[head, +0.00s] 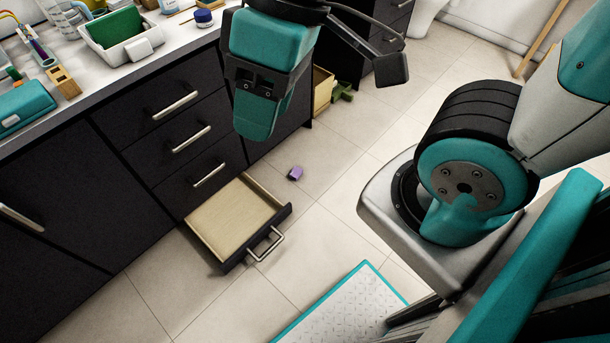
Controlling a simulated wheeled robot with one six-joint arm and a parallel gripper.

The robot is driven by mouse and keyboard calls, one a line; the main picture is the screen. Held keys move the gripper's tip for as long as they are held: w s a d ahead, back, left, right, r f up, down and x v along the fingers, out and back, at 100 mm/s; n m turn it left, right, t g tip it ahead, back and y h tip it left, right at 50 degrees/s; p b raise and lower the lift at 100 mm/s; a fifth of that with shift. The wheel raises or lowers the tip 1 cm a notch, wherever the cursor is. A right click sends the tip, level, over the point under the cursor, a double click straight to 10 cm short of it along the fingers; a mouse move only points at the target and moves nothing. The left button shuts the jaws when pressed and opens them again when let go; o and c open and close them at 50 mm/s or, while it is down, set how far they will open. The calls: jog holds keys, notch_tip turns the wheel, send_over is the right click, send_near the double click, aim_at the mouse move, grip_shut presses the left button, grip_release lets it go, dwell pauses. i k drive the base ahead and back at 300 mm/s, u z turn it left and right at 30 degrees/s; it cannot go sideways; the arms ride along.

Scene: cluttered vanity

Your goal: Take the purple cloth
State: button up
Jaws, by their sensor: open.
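A small purple item (295,173), which looks like the purple cloth bunched or folded into a compact lump, lies on the tiled floor. It is just beyond the far right corner of the open drawer (279,226), apart from it. My gripper (325,98) hangs at the top middle of the head view, in front of the cabinet. It is open, with nothing seen in it. In the picture it is above the purple item and does not touch it.
The dark cabinet (137,165) has its lowest drawer pulled out, empty. Floor around the purple item is clear.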

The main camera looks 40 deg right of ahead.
aim_at(296, 173)
jog(key=z, duration=0.9)
jog(key=k, duration=1.15)
jog(key=z, duration=0.9)
jog(key=i, duration=1.55)
jog(key=u, duration=1.55)
jog(key=i, duration=0.85)
jog(key=u, duration=1)
